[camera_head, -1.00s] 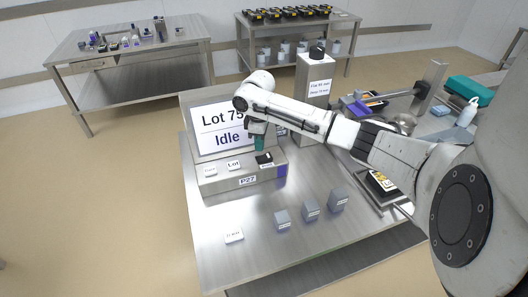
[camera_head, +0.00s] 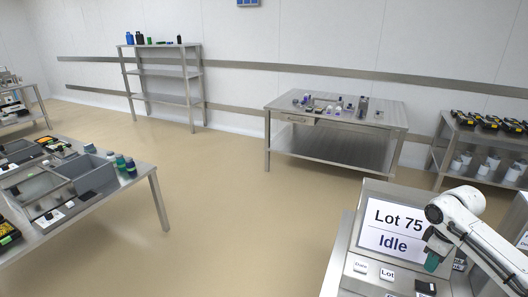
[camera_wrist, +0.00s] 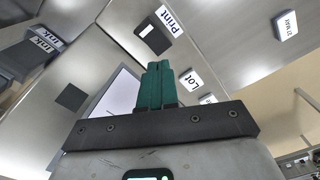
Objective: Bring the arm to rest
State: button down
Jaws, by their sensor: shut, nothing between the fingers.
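I cannot tell whether the fingers touch anything.
Two blocks marked "Ink" (camera_wrist: 35,50) and a "27 MAY" tag (camera_wrist: 286,25) show in the wrist view. A steel table (camera_head: 360,118) and a shelf rack (camera_head: 160,75) stand at the back. Another workbench (camera_head: 140,172) is at left. The floor between is clear.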

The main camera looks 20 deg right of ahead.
jog(key=w+a+n+t+y, duration=0.1)
jog(key=w+a, duration=0.5)
jog(key=a, duration=0.2)
jog(key=w+a+n+t, duration=0.1)
jog(key=w+a, duration=0.4)
jog(key=a, duration=0.4)
jog(key=a+f+m+t+y, duration=0.1)
jog(key=a+f+t+y, duration=0.1)
jog(key=a, duration=1.6)
jog(key=s+a+f+m+g, duration=0.1)
jog(key=s+a+f, duration=0.15)
jog(key=s, duration=0.35)
jog(key=s+a+f+m, duration=0.1)
jog(key=s+a+f, duration=0.1)
jog(key=s+a, duration=0.3)
jog(key=s+d+f+g+h, duration=0.1)
jog(key=s+d, duration=0.2)
jog(key=s, duration=0.5)
jog(key=s+d+f+m+g+h, duration=0.1)
jog(key=s+d, duration=0.3)
jog(key=s, duration=0.5)
jog(key=shift+s+h, duration=0.25)
jog(key=shift+h, duration=0.35)
jog(key=shift+d, duration=0.1)
